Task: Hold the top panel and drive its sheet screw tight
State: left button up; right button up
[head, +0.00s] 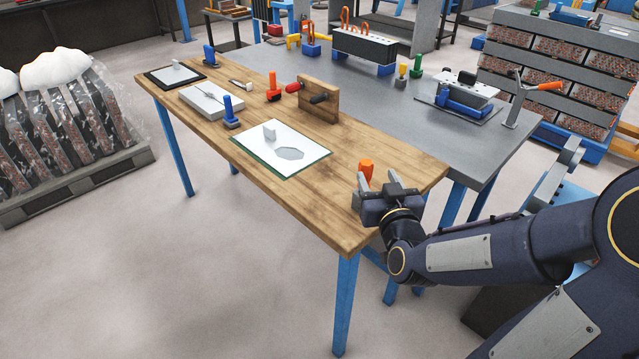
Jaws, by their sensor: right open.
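A small orange-red handle (366,168) shows on the wooden bench right behind my right gripper (378,181). That gripper is open near the bench's front right end, fingers pointing away from me; I cannot tell whether the handle stands between the fingers or beyond them. A thick pale slab (197,96) with a thin grey piece on top lies farther left; it may be the panel. A white sheet on a green-edged board (254,152) bears a grey eight-sided patch and a small white upright block. I cannot make out a screw. My left gripper is out of view.
On the wooden bench (345,205) stand blue handled tools (230,112), a red one (273,88) and a wooden block (320,99) with red and black handles. A black-edged board (158,81) lies at the far left. A grey table (415,128) with fixtures adjoins behind.

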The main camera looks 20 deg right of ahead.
aim_at(364, 161)
jog(key=shift+w+a+f, duration=0.1)
jog(key=shift+w+a, duration=0.05)
jog(key=shift+w, duration=0.6)
jog(key=p+x, duration=0.1)
jog(key=x, duration=0.6)
jog(key=shift+w+a, duration=0.1)
jog(key=shift+a, duration=0.05)
jog(key=shift+c, duration=0.2)
jog(key=c, duration=1)
jog(key=shift+c, duration=0.2)
